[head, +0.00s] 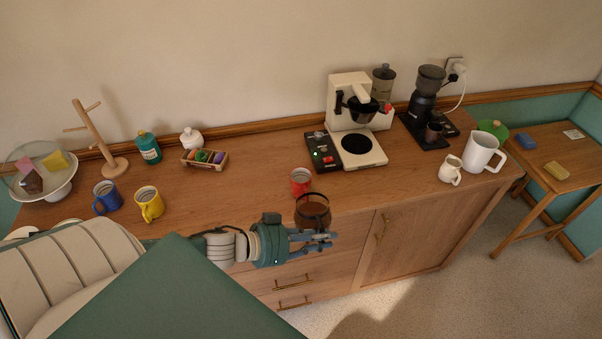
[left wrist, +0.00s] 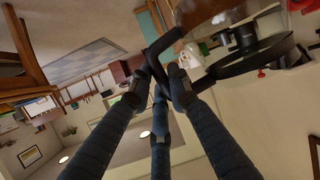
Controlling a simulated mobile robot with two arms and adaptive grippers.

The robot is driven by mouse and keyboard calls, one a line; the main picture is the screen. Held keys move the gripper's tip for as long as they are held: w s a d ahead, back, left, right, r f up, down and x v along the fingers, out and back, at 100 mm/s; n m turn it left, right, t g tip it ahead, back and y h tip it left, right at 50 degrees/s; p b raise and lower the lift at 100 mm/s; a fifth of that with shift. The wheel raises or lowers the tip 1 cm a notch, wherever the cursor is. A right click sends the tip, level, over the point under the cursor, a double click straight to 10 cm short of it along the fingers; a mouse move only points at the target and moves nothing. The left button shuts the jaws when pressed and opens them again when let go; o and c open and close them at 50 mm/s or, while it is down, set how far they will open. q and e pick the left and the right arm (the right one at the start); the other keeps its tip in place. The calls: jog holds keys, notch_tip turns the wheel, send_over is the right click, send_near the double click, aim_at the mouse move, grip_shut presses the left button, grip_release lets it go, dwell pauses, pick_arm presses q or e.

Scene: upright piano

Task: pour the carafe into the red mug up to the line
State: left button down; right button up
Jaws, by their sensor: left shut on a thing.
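The carafe (head: 314,212) is brown glass with a dark rim and holds dark content. My left gripper (head: 325,240) is shut on its black handle (left wrist: 162,45), over the front edge of the cabinet top. The glass body shows at the top of the left wrist view (left wrist: 205,10). The red mug (head: 300,184) stands on the cabinet top just behind the carafe, which hides its lower front in the head view. I cannot tell how far the carafe is tilted, nor see the mug's line or level. My right gripper is not in view.
Behind the mug stands the coffee maker (head: 349,102) with an empty round plate (head: 357,144). A grinder (head: 424,98), a cream jug (head: 450,170) and a white pitcher (head: 482,153) are to the right. Yellow (head: 149,203) and blue (head: 105,198) mugs are left. The top between is clear.

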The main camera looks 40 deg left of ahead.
pick_arm(q)
jog(key=shift+n+g+h, duration=0.5)
jog(key=shift+n, duration=0.2)
jog(key=r, duration=0.2)
jog(key=w+a+r+p, duration=0.1)
jog(key=r, duration=0.1)
jog(key=r+p, duration=0.1)
jog(key=r, duration=0.1)
jog(key=shift+w+a+r, duration=0.25)
jog(key=shift+w+a, duration=0.1)
jog(key=shift+a, duration=0.05)
jog(key=r, duration=0.1)
jog(key=w+a+r+b, duration=0.1)
jog(key=r+n+b, duration=0.1)
jog(key=shift+w+a+g+h, duration=0.15)
jog(key=shift+a+g+h, duration=0.15)
jog(key=shift+w+a+r+n+g+h+b, duration=0.4)
jog(key=shift+w+a+r+n+b, duration=0.45)
jog(key=shift+b, duration=1.9)
jog(key=shift+w+a+r+n+g+h+b, duration=0.2)
jog(key=shift+w+a+r+n+h+b, duration=0.6)
jog(key=shift+b, duration=1.95)
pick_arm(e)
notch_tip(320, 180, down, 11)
